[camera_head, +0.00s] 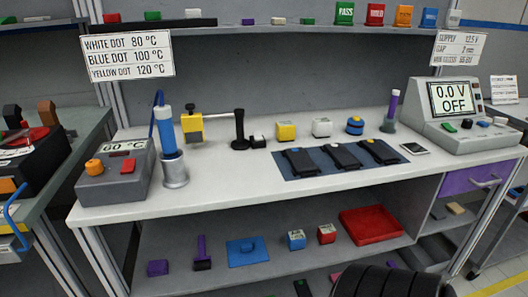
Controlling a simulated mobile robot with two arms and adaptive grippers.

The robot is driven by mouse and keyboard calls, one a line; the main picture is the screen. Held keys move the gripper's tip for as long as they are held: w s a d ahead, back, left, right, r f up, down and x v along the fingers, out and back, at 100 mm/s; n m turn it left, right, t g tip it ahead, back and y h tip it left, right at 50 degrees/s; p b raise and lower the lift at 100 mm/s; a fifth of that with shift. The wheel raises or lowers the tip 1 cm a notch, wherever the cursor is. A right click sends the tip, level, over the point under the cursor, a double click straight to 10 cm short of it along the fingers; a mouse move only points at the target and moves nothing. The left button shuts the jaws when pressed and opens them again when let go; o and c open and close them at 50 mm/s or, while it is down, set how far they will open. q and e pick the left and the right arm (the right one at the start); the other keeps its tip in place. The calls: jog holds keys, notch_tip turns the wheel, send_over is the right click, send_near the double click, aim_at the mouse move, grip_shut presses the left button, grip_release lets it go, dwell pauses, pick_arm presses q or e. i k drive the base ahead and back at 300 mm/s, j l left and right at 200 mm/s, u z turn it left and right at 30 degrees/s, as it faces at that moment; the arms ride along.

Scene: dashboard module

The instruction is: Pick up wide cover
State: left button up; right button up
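No thing in view is marked as the wide cover. A flat, wide blue piece with a small raised knob (262,255) lies on the shelf under the bench and looks most like a cover, but I cannot tell for sure. Three dark, flat modules (301,162) lie side by side on a blue mat (291,173) on the bench top. Neither my left nor my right gripper shows in the head view.
On the bench stand a grey heater box (115,185), a blue iron in a metal holder (173,170) and a power supply (445,135). The lower shelf also holds a red tray (371,224) and small blocks.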

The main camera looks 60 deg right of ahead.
aim_at(252, 250)
jog(key=z, duration=1.6)
